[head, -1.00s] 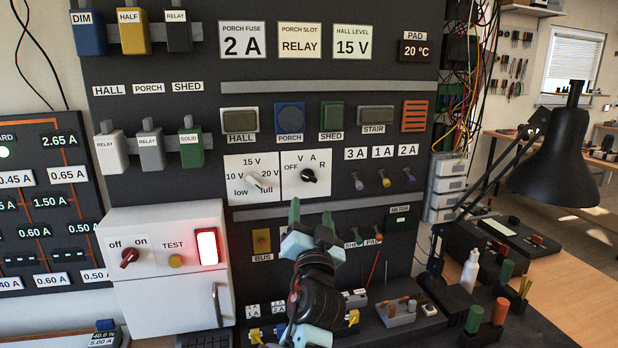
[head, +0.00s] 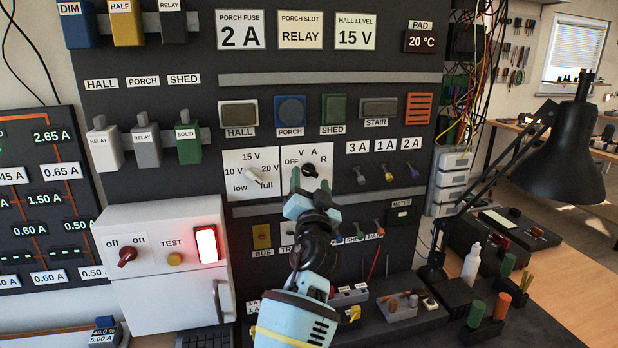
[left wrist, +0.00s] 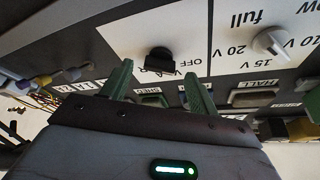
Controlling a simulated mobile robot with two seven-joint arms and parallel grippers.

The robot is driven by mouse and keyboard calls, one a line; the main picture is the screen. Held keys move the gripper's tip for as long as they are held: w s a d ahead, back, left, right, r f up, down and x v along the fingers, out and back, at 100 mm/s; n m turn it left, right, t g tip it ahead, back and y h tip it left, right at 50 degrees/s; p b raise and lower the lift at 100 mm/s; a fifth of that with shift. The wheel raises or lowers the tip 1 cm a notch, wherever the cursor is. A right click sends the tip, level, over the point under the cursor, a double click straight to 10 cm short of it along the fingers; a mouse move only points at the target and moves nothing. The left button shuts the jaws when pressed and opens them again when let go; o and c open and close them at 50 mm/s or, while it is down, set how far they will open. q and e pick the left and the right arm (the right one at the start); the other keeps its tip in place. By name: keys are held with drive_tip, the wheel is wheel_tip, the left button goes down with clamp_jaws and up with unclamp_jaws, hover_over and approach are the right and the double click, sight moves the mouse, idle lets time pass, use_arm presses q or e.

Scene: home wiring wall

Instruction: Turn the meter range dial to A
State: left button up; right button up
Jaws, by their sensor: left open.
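The meter range dial is a black knob (head: 310,169) on a white plate marked OFF, V, A and R; which mark it points to is too small to tell. My left gripper (head: 309,182) is just below and in front of it, open and empty, its two green fingertips pointing up toward the plate. In the left wrist view the black knob (left wrist: 160,60) lies between and beyond the spread fingers (left wrist: 158,74), apart from both. The lower part of the dial plate is hidden by the gripper in the head view. My right gripper is not in view.
A white knob (head: 252,176) on the hall level plate is close on the left. Small toggles (head: 388,174) stand to the right. A grey rail (head: 256,209) runs below. A white box (head: 160,270) with a red switch is at lower left, a black lamp (head: 560,155) at right.

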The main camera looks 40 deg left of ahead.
use_arm(q)
drive_tip(key=shift+x, duration=0.8)
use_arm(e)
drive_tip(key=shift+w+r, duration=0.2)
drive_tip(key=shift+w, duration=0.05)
use_arm(q)
drive_tip(key=shift+c, duration=0.3)
